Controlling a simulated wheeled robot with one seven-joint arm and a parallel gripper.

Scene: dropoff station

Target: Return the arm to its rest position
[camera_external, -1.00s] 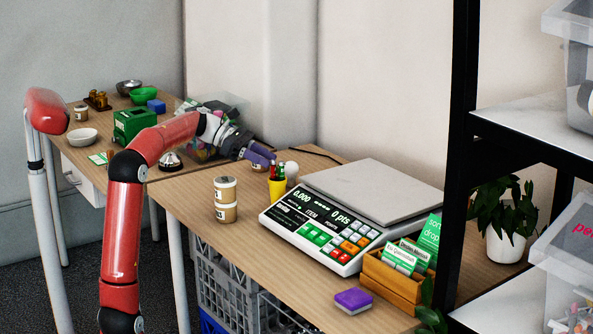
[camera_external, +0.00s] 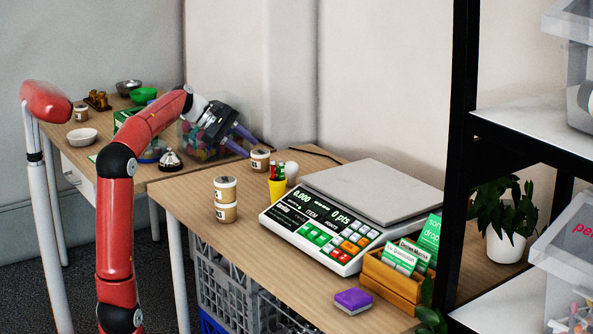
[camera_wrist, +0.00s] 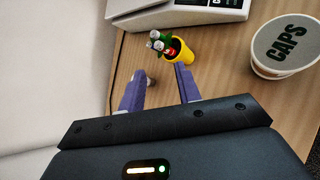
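My red arm (camera_external: 115,225) rises at the left of the external view and bends over the far table. Beyond the fingers stands a yellow cup (camera_wrist: 181,50) holding green and red items.
A small tub (camera_external: 260,160) and the yellow cup (camera_external: 277,190) stand near my fingers. Two stacked tubs (camera_external: 225,200) and a scale (camera_external: 325,225) are on the near table. A bell (camera_external: 170,161) and a clear bin of colourful items (camera_external: 205,151) are near the arm.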

